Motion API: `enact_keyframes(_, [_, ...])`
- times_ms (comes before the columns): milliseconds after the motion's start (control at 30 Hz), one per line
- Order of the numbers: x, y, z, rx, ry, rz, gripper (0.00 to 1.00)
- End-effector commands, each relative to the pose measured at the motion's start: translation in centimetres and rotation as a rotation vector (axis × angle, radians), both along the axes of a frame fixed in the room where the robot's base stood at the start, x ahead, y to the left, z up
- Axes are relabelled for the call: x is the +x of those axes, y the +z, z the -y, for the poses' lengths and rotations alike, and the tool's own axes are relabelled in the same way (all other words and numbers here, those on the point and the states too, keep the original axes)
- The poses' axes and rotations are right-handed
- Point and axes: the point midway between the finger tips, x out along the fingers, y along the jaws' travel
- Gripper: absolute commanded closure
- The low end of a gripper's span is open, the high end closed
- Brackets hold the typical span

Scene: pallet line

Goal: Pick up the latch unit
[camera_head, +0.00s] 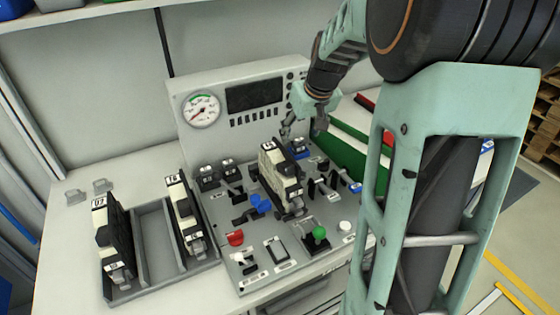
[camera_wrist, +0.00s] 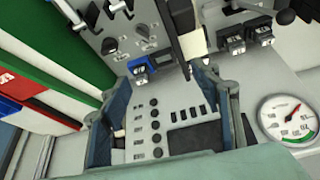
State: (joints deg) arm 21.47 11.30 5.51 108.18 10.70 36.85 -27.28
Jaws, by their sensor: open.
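No label reading "latch unit" is legible, so I cannot tell for sure which part it is. A tall black-and-white unit (camera_head: 282,180) stands upright on the control panel and shows at the top of the wrist view (camera_wrist: 190,42). Two similar units stand in the grey tray at the left, one marked 07 (camera_head: 113,240) and one beside it (camera_head: 184,213). My gripper (camera_head: 303,130) is open and empty, above the back of the panel, behind the standing unit. In the wrist view its fingers (camera_wrist: 165,82) are spread wide apart, with the unit just beyond them.
The panel (camera_head: 226,215) carries several switches, a blue knob (camera_head: 260,204), a green-topped lever (camera_head: 319,233) and a red knob (camera_head: 235,238). An upright board with a round gauge (camera_head: 202,111) rises behind. The tray (camera_head: 152,240) has an empty middle slot. A green bin (camera_head: 352,147) stands right.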

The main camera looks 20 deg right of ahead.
Motion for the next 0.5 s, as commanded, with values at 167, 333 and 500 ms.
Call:
enact_keyframes(167, [-0.8, -2.2, -4.1, 0.011, 0.116, -0.05, 0.43])
enact_keyframes(333, [-0.2, -4.4, -4.7, 0.014, 0.129, -0.056, 0.43])
enact_keyframes(500, [0.8, -6.6, -4.9, 0.014, 0.128, -0.054, 0.43])
